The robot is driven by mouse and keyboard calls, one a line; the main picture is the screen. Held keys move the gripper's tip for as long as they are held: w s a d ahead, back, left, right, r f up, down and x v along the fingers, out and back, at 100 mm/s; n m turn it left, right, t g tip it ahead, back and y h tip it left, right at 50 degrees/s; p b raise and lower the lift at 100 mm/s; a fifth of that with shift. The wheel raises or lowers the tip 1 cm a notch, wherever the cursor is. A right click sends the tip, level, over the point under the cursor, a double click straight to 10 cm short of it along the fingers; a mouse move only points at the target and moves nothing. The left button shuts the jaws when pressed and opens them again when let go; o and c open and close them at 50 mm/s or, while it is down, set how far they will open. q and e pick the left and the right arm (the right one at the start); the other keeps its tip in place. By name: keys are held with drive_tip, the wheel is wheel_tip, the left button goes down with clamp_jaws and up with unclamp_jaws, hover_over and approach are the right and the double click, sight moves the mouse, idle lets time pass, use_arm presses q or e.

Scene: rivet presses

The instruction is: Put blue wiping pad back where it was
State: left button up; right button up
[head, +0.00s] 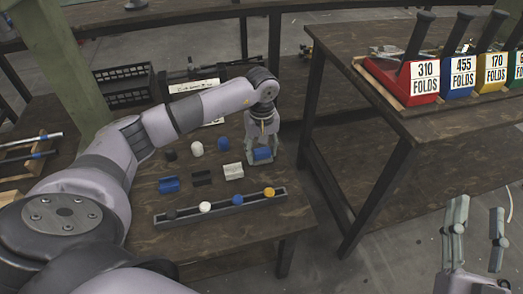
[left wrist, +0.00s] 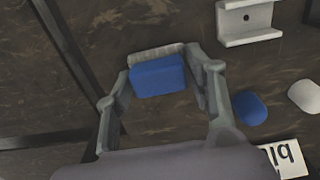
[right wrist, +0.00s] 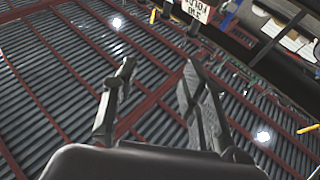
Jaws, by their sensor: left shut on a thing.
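The blue wiping pad (head: 263,154) has a pale ribbed backing and is at the right end of the small parts on the low wooden table. My left gripper (head: 262,150) points down and is shut on it. In the left wrist view the pad (left wrist: 158,76) sits between the two fingers (left wrist: 160,85). I cannot tell whether the pad touches the table top or hangs just above it. My right gripper (head: 478,235) is open and empty at the lower right, away from the tables. Its spread fingers (right wrist: 155,95) also show in the right wrist view.
Left of the pad stand a blue cylinder (head: 222,143), a white one (head: 197,149) and a black piece (head: 171,156). In front are blue (head: 169,184), black (head: 202,178) and white (head: 233,171) blocks, then a rail (head: 237,207) with knobs. Presses (head: 410,85) stand on the right table.

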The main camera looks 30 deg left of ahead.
use_arm(q)
drive_tip(key=shift+f, duration=0.1)
drive_tip(key=o, duration=1)
